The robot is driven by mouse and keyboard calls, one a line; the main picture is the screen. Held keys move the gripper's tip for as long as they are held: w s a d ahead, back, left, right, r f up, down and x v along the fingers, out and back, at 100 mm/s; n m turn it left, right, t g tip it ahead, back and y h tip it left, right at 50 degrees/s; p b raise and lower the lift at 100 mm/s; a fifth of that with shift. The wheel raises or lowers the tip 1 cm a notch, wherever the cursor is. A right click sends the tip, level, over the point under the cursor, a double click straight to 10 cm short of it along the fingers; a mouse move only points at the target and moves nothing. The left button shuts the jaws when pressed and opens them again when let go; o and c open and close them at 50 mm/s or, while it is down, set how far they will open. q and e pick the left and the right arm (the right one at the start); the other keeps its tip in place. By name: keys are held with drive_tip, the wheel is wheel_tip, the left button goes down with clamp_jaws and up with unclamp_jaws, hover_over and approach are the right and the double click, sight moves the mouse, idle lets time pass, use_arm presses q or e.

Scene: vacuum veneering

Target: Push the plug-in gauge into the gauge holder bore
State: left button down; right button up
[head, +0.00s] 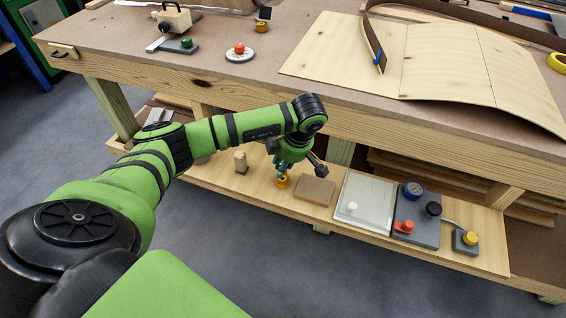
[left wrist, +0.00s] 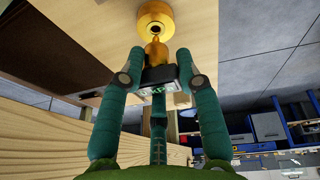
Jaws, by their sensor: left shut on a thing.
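My left gripper (head: 287,168) reaches down over the lower shelf in the head view. In the left wrist view its teal fingers (left wrist: 162,82) are shut on the plug-in gauge (left wrist: 158,76), a dark block with a lit display and a brass stem. The brass gauge holder (left wrist: 156,15) is just beyond the stem, its dark bore facing the tip. The tip is at or just short of the bore; I cannot tell whether they touch. In the head view the holder (head: 282,182) stands on the shelf under my fingers, and the gauge is mostly hidden. My right gripper is not in view.
The lower shelf (head: 262,190) holds a wooden block (head: 240,162), a brown pad (head: 315,191), a pale plate (head: 364,203) and a grey pump unit (head: 418,217). The bench top (head: 230,75) overhangs behind my gripper. Another brass fitting (head: 262,27) stands on the bench.

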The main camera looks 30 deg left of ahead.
use_arm(q)
drive_tip(key=shift+f+b, duration=1.3)
drive_tip(key=shift+f, duration=0.15)
drive_tip(key=c, duration=0.8)
unclamp_jaws()
drive_tip(key=shift+r, duration=0.1)
drive_tip(key=shift+r, duration=0.15)
drive_tip(key=v, duration=1.1)
drive_tip(key=shift+r, duration=0.35)
drive_tip(key=shift+d+f, duration=0.1)
drive_tip(key=shift+d, duration=0.1)
